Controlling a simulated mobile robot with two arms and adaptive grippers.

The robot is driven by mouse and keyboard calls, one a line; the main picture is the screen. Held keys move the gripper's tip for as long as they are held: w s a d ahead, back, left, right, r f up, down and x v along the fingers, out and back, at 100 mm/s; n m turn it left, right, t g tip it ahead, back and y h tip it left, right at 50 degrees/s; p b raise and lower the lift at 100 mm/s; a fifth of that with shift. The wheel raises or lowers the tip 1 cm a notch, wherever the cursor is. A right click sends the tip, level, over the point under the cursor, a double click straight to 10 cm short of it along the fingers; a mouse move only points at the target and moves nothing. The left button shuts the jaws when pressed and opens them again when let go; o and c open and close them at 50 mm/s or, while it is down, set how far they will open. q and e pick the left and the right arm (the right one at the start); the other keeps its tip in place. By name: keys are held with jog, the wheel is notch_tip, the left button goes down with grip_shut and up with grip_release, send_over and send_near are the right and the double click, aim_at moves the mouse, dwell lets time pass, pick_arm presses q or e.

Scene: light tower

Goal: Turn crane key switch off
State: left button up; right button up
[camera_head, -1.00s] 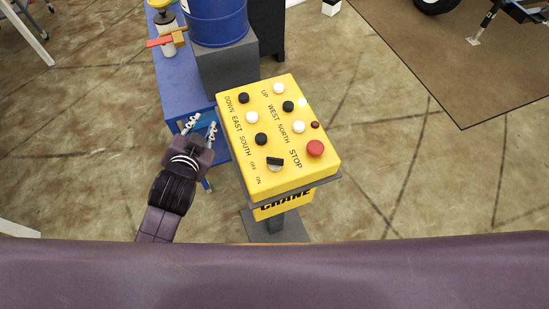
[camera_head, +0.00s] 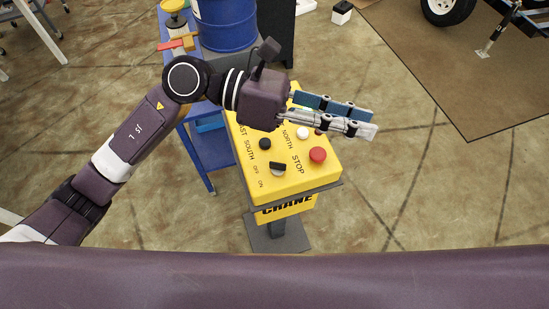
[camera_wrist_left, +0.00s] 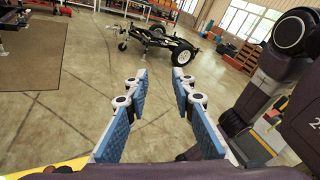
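The yellow crane control box (camera_head: 310,180) stands on a post in the head view. Its black key switch (camera_head: 278,167) sits near the front edge, beside the OFF and ON labels, and is uncovered. My left gripper (camera_head: 370,122) hangs above the upper part of the box, its fingers pointing right, past the red stop button (camera_head: 318,154). It hides several upper buttons and labels. The left wrist view shows its two blue-padded fingers (camera_wrist_left: 160,112) apart with nothing between them. My right gripper is not in view.
A blue cart (camera_head: 205,150) with a blue drum (camera_head: 228,25) stands behind and left of the box. A brown mat (camera_head: 440,80) with a wheeled trailer lies at the right; the trailer (camera_wrist_left: 160,42) also shows in the left wrist view. The floor right of the box is clear.

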pick_arm(q)
jog(key=a+f+m+y, duration=0.3)
jog(key=a+f+y, duration=0.25)
jog(key=f, duration=0.25)
jog(key=m+t+y, duration=0.1)
jog(key=t+y, duration=0.1)
jog(key=y, duration=0.4)
send_near(276, 163)
jog(key=f, duration=0.1)
jog(key=p+x, duration=0.1)
jog(key=x, duration=0.2)
jog(key=p+x, duration=0.2)
jog(key=x, duration=0.1)
jog(key=shift+s+d+f, duration=0.15)
jog(key=shift+d+f, duration=0.05)
jog(key=shift+d, duration=0.15)
jog(key=shift+d+f+p, duration=0.2)
jog(key=shift+f+p, duration=0.15)
jog(key=shift+f, duration=0.3)
grip_shut()
